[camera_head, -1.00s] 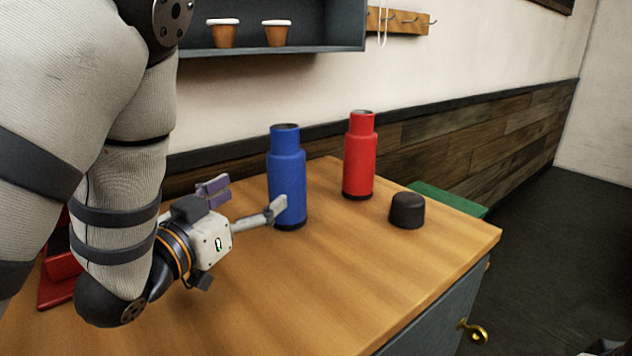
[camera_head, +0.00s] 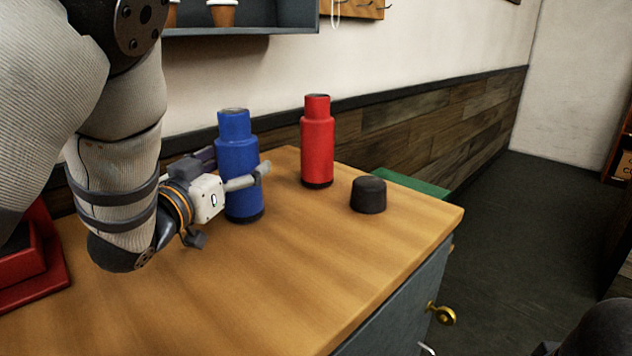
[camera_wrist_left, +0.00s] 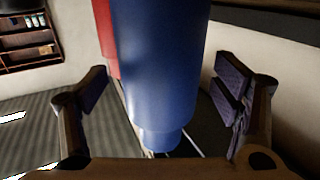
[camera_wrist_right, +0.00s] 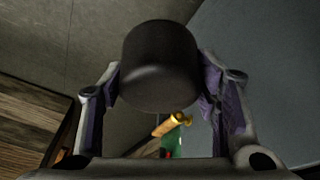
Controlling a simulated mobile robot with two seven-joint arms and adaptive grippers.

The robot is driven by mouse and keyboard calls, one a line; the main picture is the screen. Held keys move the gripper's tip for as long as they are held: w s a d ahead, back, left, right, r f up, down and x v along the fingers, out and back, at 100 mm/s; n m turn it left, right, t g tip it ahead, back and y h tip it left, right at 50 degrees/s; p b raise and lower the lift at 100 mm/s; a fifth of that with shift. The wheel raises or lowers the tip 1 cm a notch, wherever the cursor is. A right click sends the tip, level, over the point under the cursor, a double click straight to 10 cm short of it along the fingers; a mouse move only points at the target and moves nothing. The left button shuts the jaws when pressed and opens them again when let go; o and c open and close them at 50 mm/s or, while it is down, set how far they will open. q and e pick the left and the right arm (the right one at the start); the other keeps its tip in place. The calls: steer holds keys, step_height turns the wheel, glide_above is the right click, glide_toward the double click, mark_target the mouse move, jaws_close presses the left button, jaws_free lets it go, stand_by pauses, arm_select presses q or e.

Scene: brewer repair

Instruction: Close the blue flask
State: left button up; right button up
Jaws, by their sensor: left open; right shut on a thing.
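The blue flask (camera_head: 238,160) stands upright on the counter, with no cap on its top. My left gripper (camera_head: 235,165) is open, with its fingers on either side of the flask's body, one in front and one behind. In the left wrist view the blue flask (camera_wrist_left: 158,75) fills the space between the two fingers, with gaps visible beside it. In the right wrist view my right gripper (camera_wrist_right: 162,80) is shut on a black cap (camera_wrist_right: 160,65). In the head view that gripper is largely out of the picture.
A red flask (camera_head: 317,140) stands right of the blue one, and another black cap (camera_head: 369,194) sits on the wooden counter (camera_head: 300,260) near it. A red object (camera_head: 30,260) is at the left. A shelf (camera_head: 250,20) hangs above. The counter's front is clear.

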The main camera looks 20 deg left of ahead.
mark_target(234, 111)
arm_select(q)
steer(key=shift+w, duration=0.9)
arm_select(e)
steer(key=shift+f, duration=0.2)
arm_select(q)
steer(key=shift+c, duration=0.6)
